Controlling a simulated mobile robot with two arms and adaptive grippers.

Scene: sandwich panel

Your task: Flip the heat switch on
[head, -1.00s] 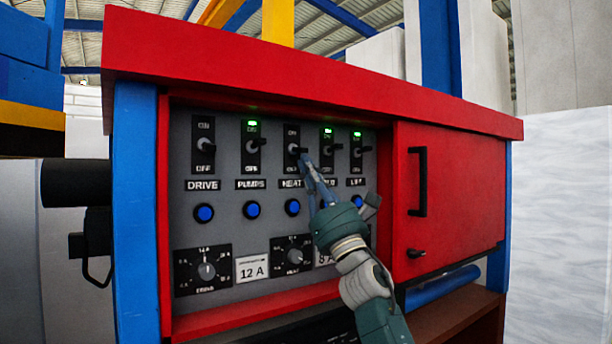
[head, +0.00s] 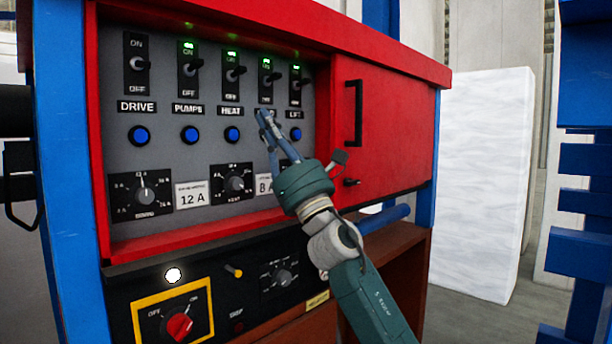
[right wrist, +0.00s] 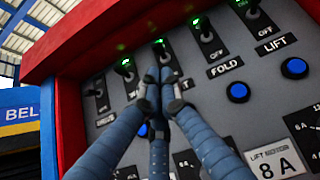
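The heat switch (head: 233,73) is a black toggle on the grey panel, above the HEAT label (head: 230,111). The green light above it is lit. In the right wrist view the heat switch (right wrist: 162,52) is just beyond my fingertips, its lower part partly hidden by them. My right gripper (head: 263,116) is in front of the panel, below and to the right of the heat switch in the head view. Its fingertips (right wrist: 155,85) are together with nothing between them. Whether they touch the panel is unclear. My left gripper is not in view.
The drive switch (head: 138,64) has no lit light; the pumps switch (head: 189,69), fold switch (head: 267,76) and lift switch (head: 297,84) have green lights. Blue buttons (head: 139,134) and dials (head: 145,190) are below. A red door (head: 390,130) is at right.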

